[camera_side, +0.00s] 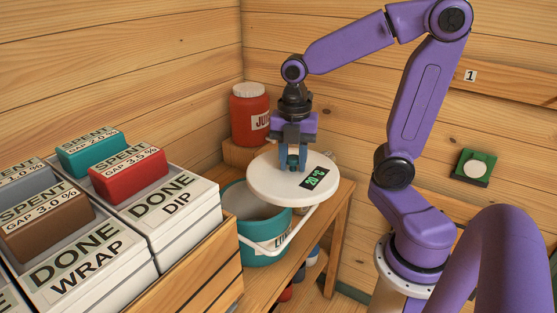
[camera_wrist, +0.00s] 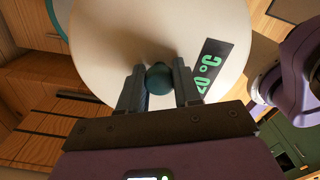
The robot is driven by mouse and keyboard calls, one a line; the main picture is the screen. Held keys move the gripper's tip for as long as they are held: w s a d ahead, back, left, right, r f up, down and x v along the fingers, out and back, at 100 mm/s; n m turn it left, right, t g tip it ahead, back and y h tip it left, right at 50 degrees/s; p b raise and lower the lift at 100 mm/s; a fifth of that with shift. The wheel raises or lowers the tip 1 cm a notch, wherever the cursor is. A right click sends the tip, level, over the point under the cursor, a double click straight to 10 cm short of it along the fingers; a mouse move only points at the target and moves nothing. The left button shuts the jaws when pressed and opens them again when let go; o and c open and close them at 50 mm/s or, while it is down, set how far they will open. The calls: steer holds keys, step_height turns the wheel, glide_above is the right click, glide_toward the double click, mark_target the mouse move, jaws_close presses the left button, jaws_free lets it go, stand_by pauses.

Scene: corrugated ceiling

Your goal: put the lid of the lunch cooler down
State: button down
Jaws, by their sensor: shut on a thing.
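The lid is a round cream disc (camera_side: 272,187) with a dark "20 °C" strip and a teal knob (camera_wrist: 159,80). My gripper (camera_side: 292,163) is shut on the knob, with one finger on each side of it in the wrist view. The lunch cooler (camera_side: 265,247) is a teal tub with a white handle, standing on a wooden shelf. In the side view the lid is above the cooler and shifted right and back, so part of the open mouth shows at the front left. A teal edge (camera_wrist: 57,18) shows beyond the lid in the wrist view.
A red jar (camera_side: 250,115) with a white cap stands behind the lid on a wooden block. A wooden crate (camera_side: 205,270) of labelled boxes, including a red block (camera_side: 128,184), is close on the left. The wooden shelf (camera_side: 335,200) has a bare strip right of the cooler.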

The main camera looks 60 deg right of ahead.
mark_target(266, 166)
steer(key=shift+s+a+r, duration=0.1)
steer(key=shift+s+r, duration=0.25)
steer(key=shift+s, duration=0.35)
steer(key=shift+w+a+f+m, duration=0.2)
steer(key=shift+w+m, duration=0.25)
steer(key=shift+m, duration=0.35)
steer(key=w+f+m, duration=0.1)
steer(key=w+m, duration=0.1)
steer(key=m, duration=0.1)
steer(key=w+f+m, duration=0.1)
steer(key=w+m, duration=0.1)
steer(key=m, duration=0.1)
steer(key=w+a+f+m, duration=0.1)
steer(key=w+m, duration=0.1)
steer(key=m, duration=0.2)
steer(key=shift+w+a+f, duration=0.1)
steer(key=shift+w+f, duration=0.2)
steer(key=shift+f, duration=0.05)
steer(key=w+f+m, duration=0.5)
steer(key=m, duration=0.5)
steer(key=shift+w+a+m, duration=0.2)
steer(key=shift+w+m, duration=0.2)
